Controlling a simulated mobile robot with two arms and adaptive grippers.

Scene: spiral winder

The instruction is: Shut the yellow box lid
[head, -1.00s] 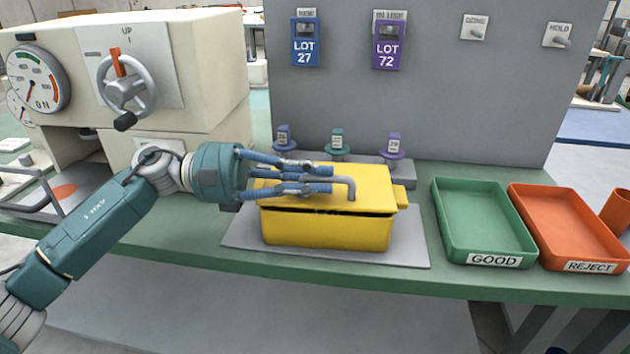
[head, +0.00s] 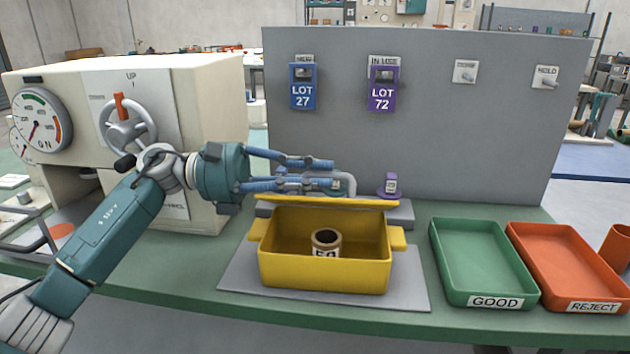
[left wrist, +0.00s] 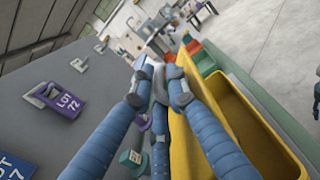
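The yellow box (head: 325,277) stands open on a grey mat on the bench. Its lid (head: 325,201) is raised about upright at the back edge and shows nearly edge-on. The lid (left wrist: 185,140) also shows along the right of my fingers in the left wrist view, beside the open box (left wrist: 262,130). My left gripper (head: 332,174) is behind the lid's top edge, its fingers closed around the lid's grey bar handle (head: 350,184). The fingers partly hide the handle. A tan spool (head: 326,242) with a label stands inside the box. My right gripper is not in view.
A green GOOD tray (head: 474,298) and an orange REJECT tray (head: 580,300) stand right of the box. A grey panel (head: 430,130) with LOT tags rises behind. A cream machine (head: 210,110) with handwheel stands at left. A purple-based spool (head: 391,186) stands behind the lid.

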